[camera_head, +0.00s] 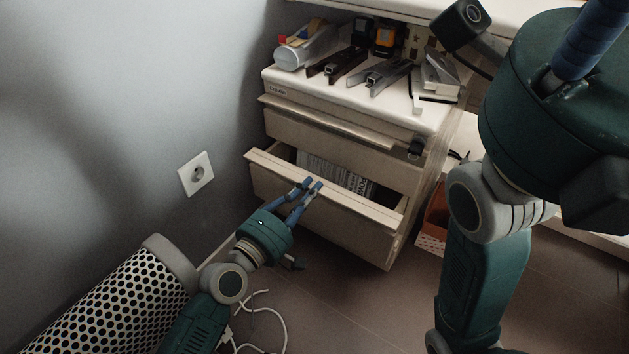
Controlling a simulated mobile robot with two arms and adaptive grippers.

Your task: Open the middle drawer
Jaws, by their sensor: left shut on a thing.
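A cream drawer cabinet stands by the wall. Its middle drawer (352,215) is pulled partly out, and papers (338,172) with print show inside it. The top drawer (300,127) above it is closed. My left gripper (307,187) is at the upper edge of the middle drawer's front, near its middle, and is shut on that edge. The lower part of the cabinet is partly hidden behind the open drawer and my left arm. My right arm hangs at the right of the view; its gripper is not in view.
Staplers (377,76), a clear tube container (306,46) and other office items lie on the cabinet top. A perforated bin (110,300) stands at lower left, with a white cable (262,310) on the floor. An orange box (433,217) sits right of the cabinet. A wall socket (196,173) is left.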

